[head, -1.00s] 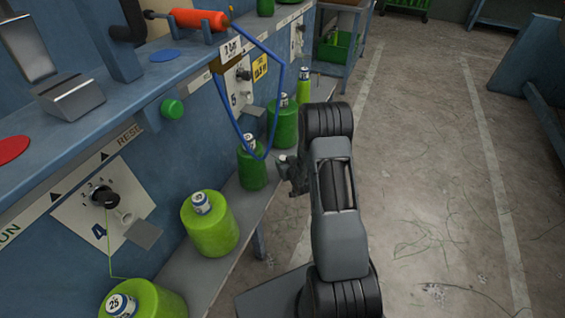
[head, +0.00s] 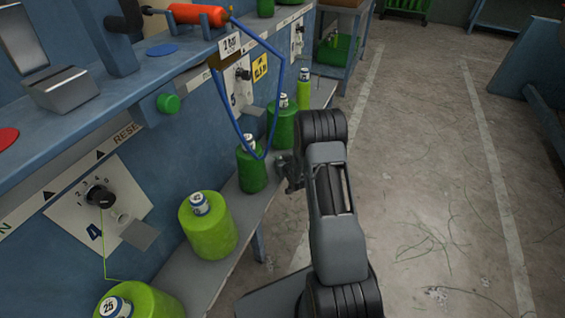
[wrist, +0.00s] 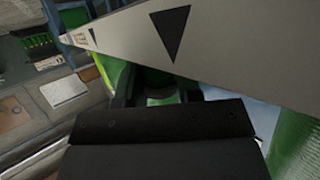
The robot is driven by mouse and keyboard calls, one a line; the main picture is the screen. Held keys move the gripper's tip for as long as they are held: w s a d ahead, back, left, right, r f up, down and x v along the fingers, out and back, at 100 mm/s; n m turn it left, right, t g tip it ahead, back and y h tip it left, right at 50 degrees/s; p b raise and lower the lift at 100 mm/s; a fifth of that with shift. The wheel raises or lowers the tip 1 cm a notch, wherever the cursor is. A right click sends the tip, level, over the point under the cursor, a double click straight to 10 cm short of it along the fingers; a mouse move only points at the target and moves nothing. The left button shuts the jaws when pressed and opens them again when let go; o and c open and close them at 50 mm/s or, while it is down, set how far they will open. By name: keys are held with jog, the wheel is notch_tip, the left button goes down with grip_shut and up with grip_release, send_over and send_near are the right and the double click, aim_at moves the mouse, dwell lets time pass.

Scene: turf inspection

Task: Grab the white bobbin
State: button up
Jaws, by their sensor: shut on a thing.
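No white bobbin is plain to see in either view. The bobbins on the lower ledge are green with white-and-blue tube tops. My gripper (head: 286,168) is beside a dark green bobbin (head: 252,170), with another dark green bobbin (head: 282,127) just behind. In the wrist view the fingers (wrist: 153,86) close around something green, mostly hidden by the gripper body and a grey panel with a black triangle. It looks like a green bobbin; I cannot tell which one.
Yellow-green bobbins (head: 208,228) stand nearer along the narrow grey ledge (head: 226,262). A blue cord (head: 237,130) loops down from the blue machine in front of the dark green bobbin. The concrete floor (head: 420,170) to the right is clear.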

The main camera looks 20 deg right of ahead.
jog(key=shift+c, duration=1.4)
jog(key=shift+r, duration=0.1)
